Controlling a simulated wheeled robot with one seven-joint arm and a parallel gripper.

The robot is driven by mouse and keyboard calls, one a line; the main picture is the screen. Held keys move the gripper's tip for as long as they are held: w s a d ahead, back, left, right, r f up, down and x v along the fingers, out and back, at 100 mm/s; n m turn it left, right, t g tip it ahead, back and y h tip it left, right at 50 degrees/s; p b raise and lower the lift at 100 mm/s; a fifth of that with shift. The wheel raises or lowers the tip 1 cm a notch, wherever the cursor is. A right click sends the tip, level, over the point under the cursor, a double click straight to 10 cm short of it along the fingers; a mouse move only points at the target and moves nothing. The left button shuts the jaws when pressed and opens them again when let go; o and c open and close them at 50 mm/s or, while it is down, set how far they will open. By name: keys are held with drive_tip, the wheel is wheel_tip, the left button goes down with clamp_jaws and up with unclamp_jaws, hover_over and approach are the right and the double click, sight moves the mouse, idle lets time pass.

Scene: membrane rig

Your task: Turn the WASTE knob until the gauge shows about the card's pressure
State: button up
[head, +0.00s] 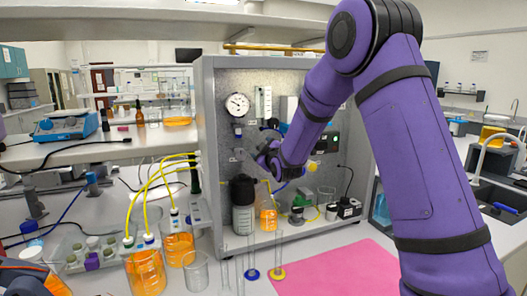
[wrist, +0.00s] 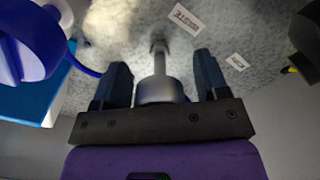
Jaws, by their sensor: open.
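The WASTE label (wrist: 186,17) is on the grey speckled panel in the wrist view. Near it, a silver knob on a stem (wrist: 158,80) stands out from the panel between my fingers. My gripper (wrist: 162,78) is open, with one finger on each side of the knob and gaps visible on both sides. In the head view my gripper (head: 262,150) is at the panel, below and right of the round white gauge (head: 237,104). The gauge's dark needle is too small to read. The knob is hidden there by my arm. I cannot make out the pressure card.
A second white label (wrist: 237,62) is on the panel. A blue part (wrist: 30,45) is close at the left of the wrist view, and a dark part at right. Below the panel stand a dark-topped bottle (head: 242,205) and beakers of orange liquid (head: 146,272). A pink mat (head: 335,270) lies in front.

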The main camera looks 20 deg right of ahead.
drive_tip(key=shift+c, duration=0.3)
drive_tip(key=c, duration=0.9)
drive_tip(key=shift+m, duration=0.3)
drive_tip(key=m, duration=0.3)
drive_tip(key=shift+m, duration=0.3)
drive_tip(key=m, duration=0.3)
drive_tip(key=shift+m, duration=0.3)
drive_tip(key=m, duration=0.4)
drive_tip(key=shift+m, duration=1.9)
